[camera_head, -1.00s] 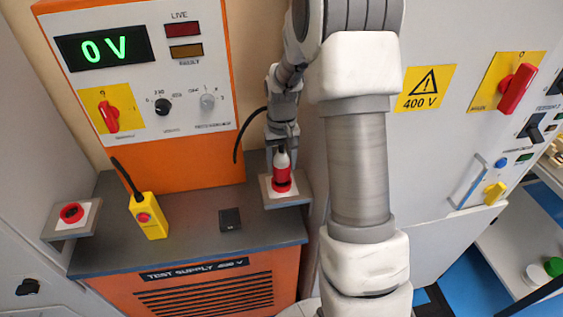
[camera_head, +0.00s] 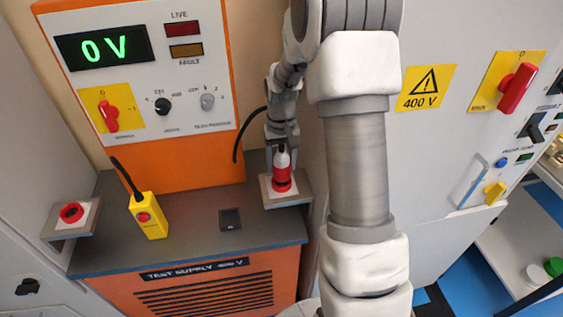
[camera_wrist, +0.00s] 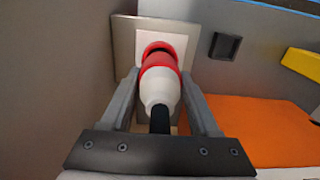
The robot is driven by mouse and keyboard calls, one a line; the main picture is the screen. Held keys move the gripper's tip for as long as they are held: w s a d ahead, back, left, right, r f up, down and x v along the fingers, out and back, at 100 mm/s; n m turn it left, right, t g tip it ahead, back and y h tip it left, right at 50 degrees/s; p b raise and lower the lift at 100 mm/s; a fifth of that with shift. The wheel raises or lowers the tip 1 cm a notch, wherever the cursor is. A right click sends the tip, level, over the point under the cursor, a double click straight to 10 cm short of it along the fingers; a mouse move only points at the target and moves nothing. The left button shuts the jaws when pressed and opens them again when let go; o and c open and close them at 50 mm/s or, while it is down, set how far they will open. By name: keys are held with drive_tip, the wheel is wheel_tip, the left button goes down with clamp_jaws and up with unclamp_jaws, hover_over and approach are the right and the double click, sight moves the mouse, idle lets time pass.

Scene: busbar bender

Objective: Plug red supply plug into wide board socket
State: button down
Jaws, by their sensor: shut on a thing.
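The red supply plug (camera_head: 282,172) has a red front, a white rear body and a black cable. It stands upright over the square light plate of a red socket (camera_head: 268,194) on the right edge of the grey shelf. The wrist view shows the plug (camera_wrist: 160,84) lined up with the red socket ring (camera_wrist: 161,48), with no clear gap between them. My gripper (camera_head: 281,149) is shut on the plug's white body; its fingers flank it in the wrist view (camera_wrist: 160,100). A second red socket (camera_head: 72,213) sits on a plate at the shelf's left edge. How deep the plug sits is hidden.
A yellow pendant (camera_head: 149,216) with a red button stands on the shelf, and a small black square (camera_head: 230,219) lies between it and the plug. The display (camera_head: 104,47) reads 0 V. A grey cabinet (camera_head: 440,150) stands close on the right.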

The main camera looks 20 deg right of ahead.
sight(281, 171)
drive_tip(key=shift+f+b, duration=1.25)
drive_tip(key=shift+f, duration=0.45)
drive_tip(key=shift+c, duration=0.2)
unclamp_jaws()
drive_tip(key=shift+r, duration=0.1)
wheel_tip(281, 171, up, 17)
drive_tip(key=shift+r+p, duration=0.1)
drive_tip(key=shift+p, duration=0.3)
drive_tip(key=shift+r, duration=0.1)
